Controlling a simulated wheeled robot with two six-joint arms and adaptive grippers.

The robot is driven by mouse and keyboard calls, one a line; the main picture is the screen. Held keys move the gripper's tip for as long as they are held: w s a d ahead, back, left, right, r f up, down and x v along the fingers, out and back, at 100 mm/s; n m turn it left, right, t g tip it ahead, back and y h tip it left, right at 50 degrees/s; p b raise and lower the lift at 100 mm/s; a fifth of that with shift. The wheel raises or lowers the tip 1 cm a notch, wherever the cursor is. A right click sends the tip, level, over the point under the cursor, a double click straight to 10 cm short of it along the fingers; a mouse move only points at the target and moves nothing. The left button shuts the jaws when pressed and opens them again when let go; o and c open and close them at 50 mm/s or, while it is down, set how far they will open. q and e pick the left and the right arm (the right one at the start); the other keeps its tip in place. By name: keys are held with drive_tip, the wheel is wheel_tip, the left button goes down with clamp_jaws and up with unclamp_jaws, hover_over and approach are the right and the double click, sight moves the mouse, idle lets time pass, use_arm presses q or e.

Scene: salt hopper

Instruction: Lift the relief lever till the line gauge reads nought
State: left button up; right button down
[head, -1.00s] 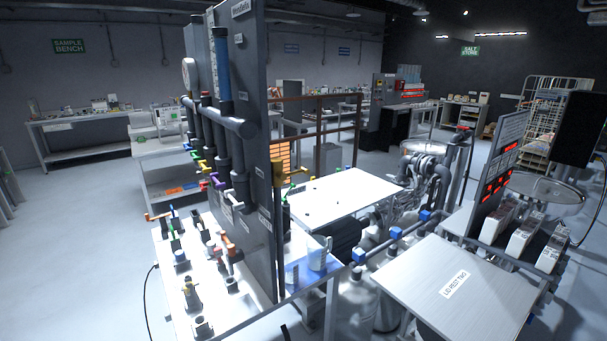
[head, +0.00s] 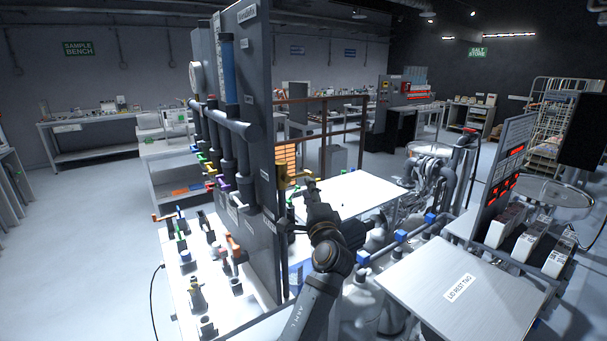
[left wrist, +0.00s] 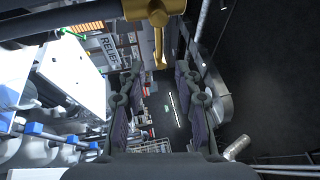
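The brass-yellow relief lever (head: 283,174) sticks out from the right edge of the tall grey panel in the head view. In the left wrist view, the brass lever (left wrist: 158,35) hangs at the top, with a RELIEF label (left wrist: 110,52) beside it. My left gripper (head: 309,184) is just right of the lever, partly hidden by its own wrist. In the left wrist view, its two fingers (left wrist: 158,78) stand apart, with nothing between them; the lever's end lies beyond the tips. A round white gauge (head: 195,77) on the panel is seen nearly edge-on; its reading is not legible. My right gripper is out of view.
The panel (head: 262,100) carries thick pipes and several coloured handles on its left side. A white table (head: 350,190) lies behind my left arm. A grey lid rest (head: 430,300) and pipework with blue fittings stand to the right.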

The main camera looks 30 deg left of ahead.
sight(303, 176)
use_arm(q)
drive_tip(key=p+x, duration=0.2)
drive_tip(key=x, duration=0.5)
drive_tip(key=shift+a+r+p, duration=0.1)
drive_tip(key=shift+a+p, duration=0.05)
drive_tip(key=shift+p, duration=0.15)
drive_tip(key=shift+w+a, duration=0.4)
drive_tip(key=shift+w, duration=0.05)
